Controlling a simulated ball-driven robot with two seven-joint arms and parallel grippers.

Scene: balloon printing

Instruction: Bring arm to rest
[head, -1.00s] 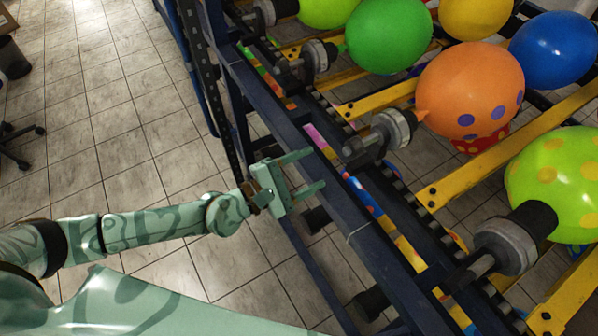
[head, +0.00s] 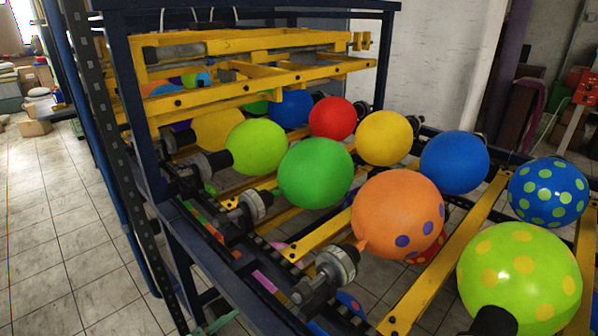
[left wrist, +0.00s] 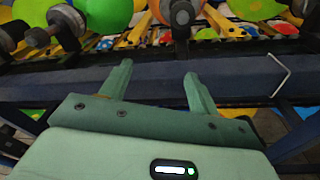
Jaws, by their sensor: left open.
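My left gripper (left wrist: 157,76) is open and empty in the left wrist view, its two green fingers apart and pointing at the dark blue frame rail (left wrist: 150,82) of the balloon machine. I cannot tell whether the fingertips touch the rail. In the head view only a small green part of my left gripper (head: 218,323) shows at the bottom edge, beside the rail; the rest of that arm is out of the picture. My right arm and gripper show in neither view.
The machine carries rows of balloons, among them an orange one with purple spots (head: 397,214) and a green one (head: 316,173), on yellow bars (head: 445,255). A bent white wire (left wrist: 285,72) is at the rail. Tiled floor (head: 60,250) lies open at the left.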

